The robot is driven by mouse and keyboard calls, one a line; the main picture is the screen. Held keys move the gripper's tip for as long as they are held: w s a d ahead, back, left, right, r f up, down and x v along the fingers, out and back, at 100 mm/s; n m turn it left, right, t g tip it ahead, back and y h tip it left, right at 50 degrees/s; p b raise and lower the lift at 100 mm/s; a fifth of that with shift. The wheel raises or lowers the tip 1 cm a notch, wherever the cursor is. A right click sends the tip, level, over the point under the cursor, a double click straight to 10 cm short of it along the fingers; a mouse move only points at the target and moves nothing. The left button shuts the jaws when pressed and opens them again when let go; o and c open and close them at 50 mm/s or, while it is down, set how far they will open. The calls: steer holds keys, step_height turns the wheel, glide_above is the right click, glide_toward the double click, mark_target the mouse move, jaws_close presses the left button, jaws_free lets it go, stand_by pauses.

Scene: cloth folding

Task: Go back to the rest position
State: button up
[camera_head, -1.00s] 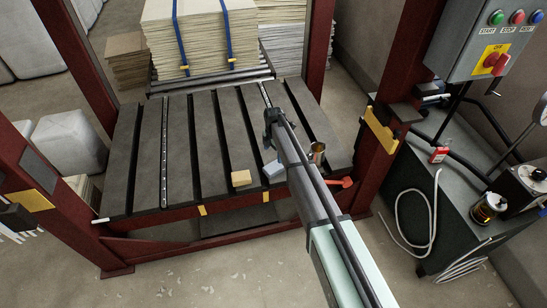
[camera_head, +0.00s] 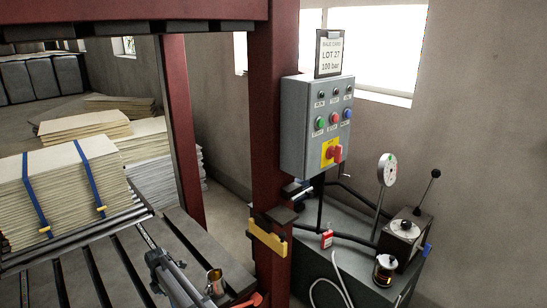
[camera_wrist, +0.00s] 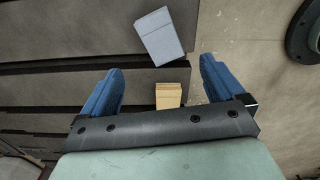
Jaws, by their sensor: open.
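My gripper (camera_head: 160,262) is at the lower left of the head view, over the dark slatted bed (camera_head: 205,245), with the arm running down to the bottom edge. In the wrist view its two blue fingers (camera_wrist: 162,70) stand wide apart with nothing held between them. A tan block (camera_wrist: 168,96) shows between the finger bases, below the gripper. A pale blue-grey block (camera_wrist: 160,36) lies beyond the fingertips near the edge of a dark slat. Both blocks are out of the head view.
A metal cup (camera_head: 215,282) and a red piece (camera_head: 248,299) are right of the arm. A red post (camera_head: 272,140) carries a grey control box (camera_head: 300,130). Strapped sheets (camera_head: 65,190) stand behind the bed. A cabinet (camera_head: 330,280) with a gauge (camera_head: 387,169) is at right.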

steer(key=s+d+f+m+g, duration=0.2)
steer(key=s+d+f+m, duration=0.3)
steer(key=s+d+m, duration=0.4)
steer(key=s+d+f+m+g, duration=0.2)
steer(key=s+d+f+m, duration=0.4)
steer(key=s+d, duration=1.5)
steer(key=s+d+f+m+g, duration=0.2)
steer(key=s+d+f+m, duration=0.4)
steer(key=d, duration=2.5)
steer(key=s+m, duration=0.7)
steer(key=s, duration=0.2)
steer(key=shift+s+f+m+g, duration=0.15)
steer(key=shift+s+m+g, duration=0.15)
steer(key=shift+g, duration=0.1)
